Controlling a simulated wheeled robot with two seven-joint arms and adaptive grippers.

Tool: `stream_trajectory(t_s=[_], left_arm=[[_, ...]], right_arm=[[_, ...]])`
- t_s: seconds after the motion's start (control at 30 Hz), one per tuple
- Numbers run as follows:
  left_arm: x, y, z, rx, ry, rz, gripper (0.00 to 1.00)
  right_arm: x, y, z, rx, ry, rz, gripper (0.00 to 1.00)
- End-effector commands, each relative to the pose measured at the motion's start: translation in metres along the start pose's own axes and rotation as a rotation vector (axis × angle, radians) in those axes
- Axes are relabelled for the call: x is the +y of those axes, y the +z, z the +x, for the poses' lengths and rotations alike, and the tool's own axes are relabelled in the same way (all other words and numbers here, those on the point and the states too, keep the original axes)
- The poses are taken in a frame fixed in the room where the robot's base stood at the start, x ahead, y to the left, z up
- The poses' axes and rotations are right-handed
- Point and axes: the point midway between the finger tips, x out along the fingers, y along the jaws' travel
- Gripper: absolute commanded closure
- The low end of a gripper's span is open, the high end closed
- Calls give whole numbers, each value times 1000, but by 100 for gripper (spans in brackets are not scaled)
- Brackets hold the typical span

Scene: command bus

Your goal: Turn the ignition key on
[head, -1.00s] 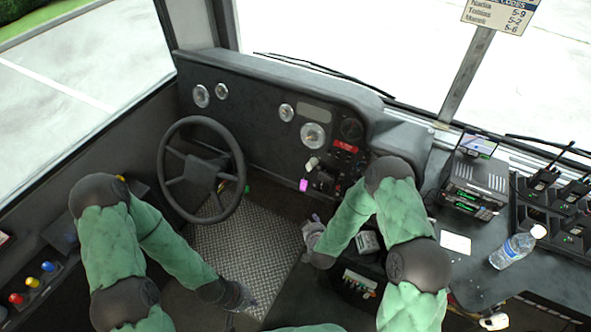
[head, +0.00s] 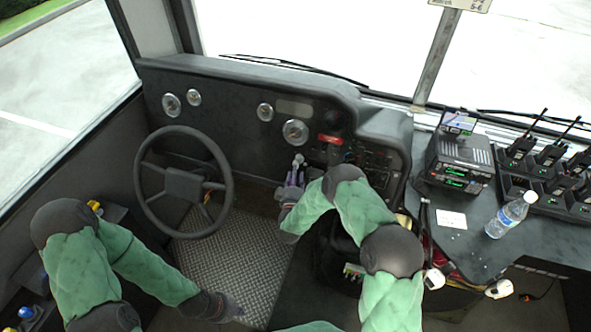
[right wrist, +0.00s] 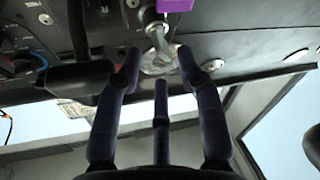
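The ignition key is a metal piece (right wrist: 156,32) at the top of the right wrist view, with a purple tag (right wrist: 176,5) beside it. In the head view the key area is on the lower dashboard, right of the steering wheel (head: 183,183). My right gripper (head: 296,170) is at this spot and partly hides it. In the right wrist view my right gripper (right wrist: 160,56) has its fingers spread, with the metal piece just beyond and between the two upper fingertips. I cannot tell if they touch it. My left gripper (head: 232,308) hangs low over the floor, its fingers unclear.
The dashboard (head: 235,95) with round gauges runs behind the key area. The textured floor (head: 235,255) is clear between my arms.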

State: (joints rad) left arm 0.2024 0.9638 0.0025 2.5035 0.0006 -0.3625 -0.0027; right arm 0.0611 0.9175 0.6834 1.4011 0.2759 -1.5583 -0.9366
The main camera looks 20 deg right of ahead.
Motion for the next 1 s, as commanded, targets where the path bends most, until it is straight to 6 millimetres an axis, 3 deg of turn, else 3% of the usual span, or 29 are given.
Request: stream_trajectory(t_s=[0.1, 0.3, 0.67, 0.8, 1.0], left_arm=[[-2, 0, 5, 0, 0, 0, 100], [-3, 0, 8, 0, 0, 0, 100], [-3, 0, 8, 0, 0, 0, 100], [-3, 0, 8, 0, 0, 0, 100], [-3, 0, 8, 0, 0, 0, 100]], right_arm=[[0, 2, 18, 0, 2, 0, 62], [0, 1, 36, 0, 0, 0, 62], [0, 0, 40, 0, -1, 0, 62], [0, 0, 40, -1, -1, 0, 100], [0, 0, 39, 0, -1, 0, 100]])
